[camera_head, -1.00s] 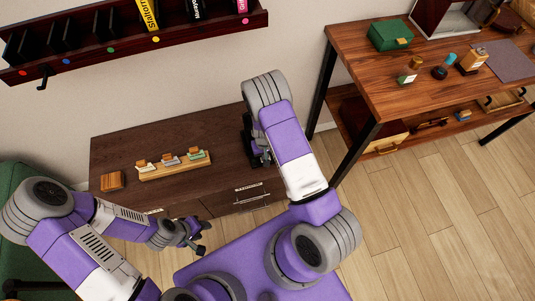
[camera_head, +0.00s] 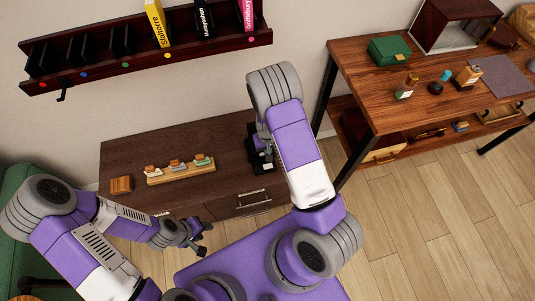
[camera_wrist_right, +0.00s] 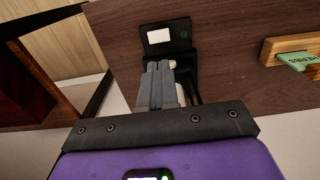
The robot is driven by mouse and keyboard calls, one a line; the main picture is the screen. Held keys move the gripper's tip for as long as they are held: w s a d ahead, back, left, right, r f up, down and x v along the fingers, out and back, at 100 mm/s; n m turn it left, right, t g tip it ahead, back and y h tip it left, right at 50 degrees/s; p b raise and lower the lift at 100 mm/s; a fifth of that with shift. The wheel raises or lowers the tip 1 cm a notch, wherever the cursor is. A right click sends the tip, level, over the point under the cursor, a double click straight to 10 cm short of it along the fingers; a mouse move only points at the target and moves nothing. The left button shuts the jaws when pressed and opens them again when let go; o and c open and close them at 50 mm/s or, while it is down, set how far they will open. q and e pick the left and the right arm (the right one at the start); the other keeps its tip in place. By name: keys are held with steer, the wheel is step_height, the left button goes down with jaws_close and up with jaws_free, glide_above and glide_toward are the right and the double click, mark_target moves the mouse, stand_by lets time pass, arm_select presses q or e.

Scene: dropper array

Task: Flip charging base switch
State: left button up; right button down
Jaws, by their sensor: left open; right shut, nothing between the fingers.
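The black charging base (camera_head: 262,162) stands at the right end of the dark cabinet top, partly hidden by my right arm in the head view. A distinct switch is hard to make out. My right gripper (camera_wrist_right: 158,68) is shut and empty, its fingertips overlapping the lower part of the base. Whether they touch it I cannot tell. My left gripper (camera_head: 197,236) is open and empty in front of the cabinet's front edge.
A wooden rack (camera_head: 181,175) with several small labelled pieces sits on the cabinet (camera_head: 225,135), beside a small brown wooden block (camera_head: 121,185). A wooden table (camera_head: 440,95) with a green box (camera_head: 389,50) and bottles stands at the right. A wall shelf (camera_head: 110,65) hangs above.

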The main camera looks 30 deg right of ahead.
step_height(320, 180, up, 2)
steer(key=shift+r, duration=0.15)
stand_by(0.3)
steer(key=shift+s+d+p, duration=0.15)
steer(key=shift+d+p, duration=0.65)
steer(key=shift+p, duration=0.25)
steer(key=b, duration=0.4)
glide_toward(271, 165)
step_height(271, 165, down, 7)
steer(key=shift+r, duration=0.1)
